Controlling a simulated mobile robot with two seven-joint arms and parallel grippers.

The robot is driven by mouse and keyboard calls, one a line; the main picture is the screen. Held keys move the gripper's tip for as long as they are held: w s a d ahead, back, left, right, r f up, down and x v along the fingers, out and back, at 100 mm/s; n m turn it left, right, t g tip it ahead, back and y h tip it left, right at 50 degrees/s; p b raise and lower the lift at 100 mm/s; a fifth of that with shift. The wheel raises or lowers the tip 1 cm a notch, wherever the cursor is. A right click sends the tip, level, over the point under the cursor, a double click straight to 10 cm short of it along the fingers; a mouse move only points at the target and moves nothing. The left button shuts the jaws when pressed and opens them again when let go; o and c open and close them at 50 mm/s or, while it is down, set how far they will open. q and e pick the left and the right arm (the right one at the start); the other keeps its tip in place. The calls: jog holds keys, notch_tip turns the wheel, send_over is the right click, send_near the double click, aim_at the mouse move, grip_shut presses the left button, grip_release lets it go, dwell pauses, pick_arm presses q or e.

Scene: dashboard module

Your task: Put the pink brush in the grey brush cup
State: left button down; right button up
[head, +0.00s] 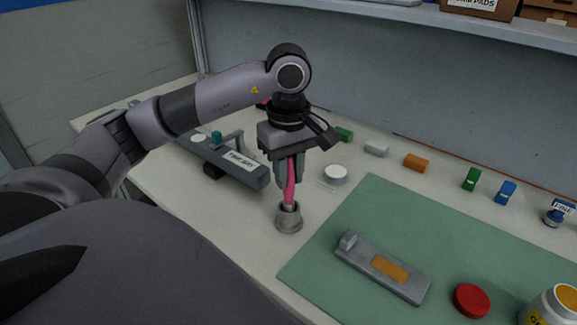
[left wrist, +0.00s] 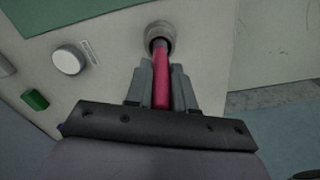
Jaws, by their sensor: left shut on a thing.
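The pink brush (head: 290,184) stands nearly upright, its lower end inside the mouth of the grey brush cup (head: 289,219). The cup stands on the pale bench left of the green mat. My left gripper (head: 289,182) is above the cup, pointing down, shut on the brush's upper part. In the left wrist view the brush (left wrist: 161,80) runs between the fingers (left wrist: 161,88) to the cup (left wrist: 160,35). How deep the brush sits in the cup is hidden. My right gripper is not in view.
A green mat (head: 350,215) holds a grey block with an orange patch (head: 385,266), a red round lid (head: 471,300) and a yellow-labelled jar (head: 555,308). A labelled grey tray (head: 228,160) lies behind left. A white disc (head: 335,173) and several small coloured blocks line the back.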

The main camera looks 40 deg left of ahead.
pick_arm(q)
jog(key=c, duration=1)
grip_release()
jog(key=shift+o, duration=0.2)
jog(key=shift+r+p, duration=0.25)
jog(key=shift+p, duration=0.1)
notch_tip(320, 180, up, 12)
jog(key=p, duration=0.3)
jog(key=shift+f, duration=0.1)
jog(key=shift+s, duration=0.1)
